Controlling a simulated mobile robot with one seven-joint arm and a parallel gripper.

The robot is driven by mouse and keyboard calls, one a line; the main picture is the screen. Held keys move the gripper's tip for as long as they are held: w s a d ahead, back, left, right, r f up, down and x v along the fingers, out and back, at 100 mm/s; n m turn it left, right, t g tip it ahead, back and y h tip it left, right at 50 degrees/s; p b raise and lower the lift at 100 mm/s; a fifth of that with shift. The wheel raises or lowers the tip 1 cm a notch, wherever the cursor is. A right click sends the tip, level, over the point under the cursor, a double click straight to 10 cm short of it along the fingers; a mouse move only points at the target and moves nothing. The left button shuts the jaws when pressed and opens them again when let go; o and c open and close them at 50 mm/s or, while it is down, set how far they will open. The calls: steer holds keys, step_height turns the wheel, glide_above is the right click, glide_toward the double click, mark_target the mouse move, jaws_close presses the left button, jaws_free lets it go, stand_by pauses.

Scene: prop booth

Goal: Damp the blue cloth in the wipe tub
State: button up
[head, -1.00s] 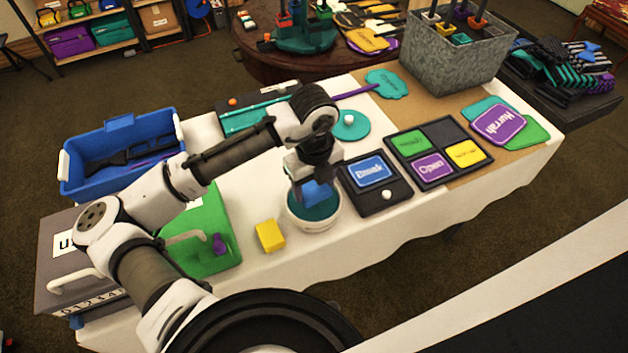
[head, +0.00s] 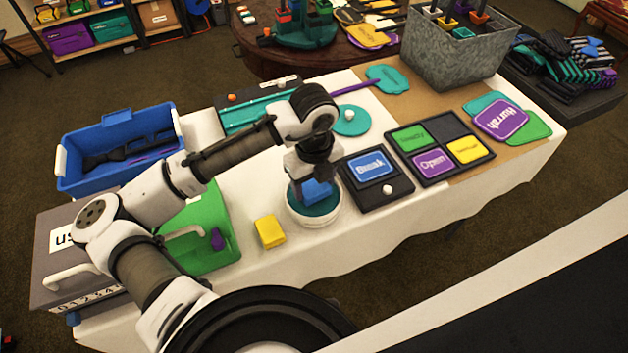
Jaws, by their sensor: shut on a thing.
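The wipe tub (head: 316,221) is a round white tub with a teal inside, standing near the front edge of the white-covered table. My gripper (head: 314,181) points down over the tub and is shut on the blue cloth (head: 317,192). The cloth is at the tub's mouth, over the teal inside. I cannot tell whether it touches the teal surface. My gripper's fingers partly hide the cloth and the back of the tub's rim.
A yellow block (head: 270,231) stands left of the tub. A black tray with a blue "Break" sign (head: 371,166) is close on its right. A green board (head: 200,240) and a blue crate (head: 118,150) lie to the left. A grey bin (head: 455,60) stands at the back right.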

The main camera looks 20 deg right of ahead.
steer(key=shift+f+b, duration=0.4)
steer(key=shift+f, duration=0.15)
stand_by(1.1)
steer(key=shift+r, duration=0.15)
step_height(320, 180, up, 7)
steer(key=p, duration=0.5)
steer(key=shift+p, duration=0.4)
stand_by(0.6)
